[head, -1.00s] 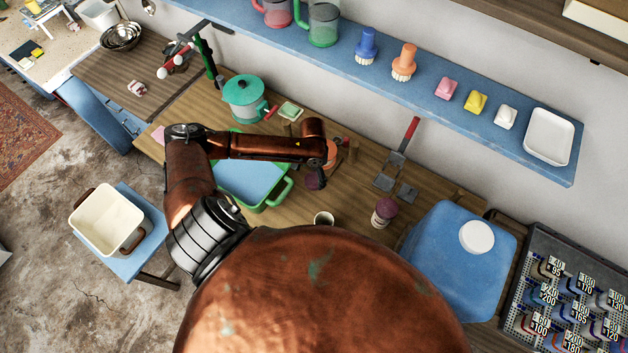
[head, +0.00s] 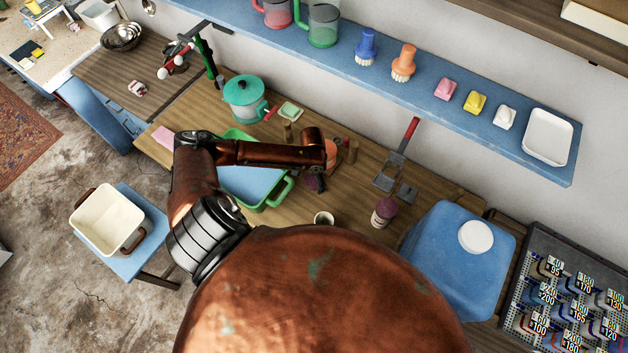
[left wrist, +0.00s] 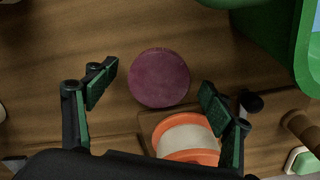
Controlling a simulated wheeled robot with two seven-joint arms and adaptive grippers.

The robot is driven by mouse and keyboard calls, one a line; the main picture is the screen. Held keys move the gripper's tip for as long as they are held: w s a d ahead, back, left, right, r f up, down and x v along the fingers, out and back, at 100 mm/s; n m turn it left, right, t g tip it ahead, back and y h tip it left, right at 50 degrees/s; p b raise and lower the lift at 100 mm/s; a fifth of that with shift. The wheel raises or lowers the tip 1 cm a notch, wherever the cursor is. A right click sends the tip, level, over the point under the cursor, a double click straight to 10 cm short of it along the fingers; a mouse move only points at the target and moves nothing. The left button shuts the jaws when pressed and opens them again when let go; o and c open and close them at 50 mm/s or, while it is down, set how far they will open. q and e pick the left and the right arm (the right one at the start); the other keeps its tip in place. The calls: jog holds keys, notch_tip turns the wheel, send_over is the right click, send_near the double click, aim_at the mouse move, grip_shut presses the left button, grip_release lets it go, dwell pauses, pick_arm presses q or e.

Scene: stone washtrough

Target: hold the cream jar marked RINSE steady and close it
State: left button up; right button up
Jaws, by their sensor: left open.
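A small cream jar (head: 323,218) with a dark open mouth stands on the wooden bench in the head view. A cream jar with a purple top (head: 384,212) stands to its right; its marking is too small to read. A separate round purple lid or lidded top (head: 314,183) is below the end of my left arm. In the left wrist view, a round purple top (left wrist: 158,77) lies between the spread fingers of my left gripper (left wrist: 158,80), which is open and empty. In the head view this gripper is mostly hidden by its arm. My right gripper is out of view.
An orange-and-cream round item (left wrist: 187,138) is close by one finger. A green basin (head: 280,193) with blue inside is beside my left arm. A teal-lidded pot (head: 244,97) stands behind, a blue container (head: 455,260) to the right. A blue shelf (head: 430,105) overhangs the back.

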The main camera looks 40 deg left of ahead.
aim_at(313, 180)
pick_arm(q)
jog(key=shift+c, duration=0.2)
jog(key=c, duration=0.9)
notch_tip(313, 180, up, 10)
jog(key=shift+r, duration=0.1)
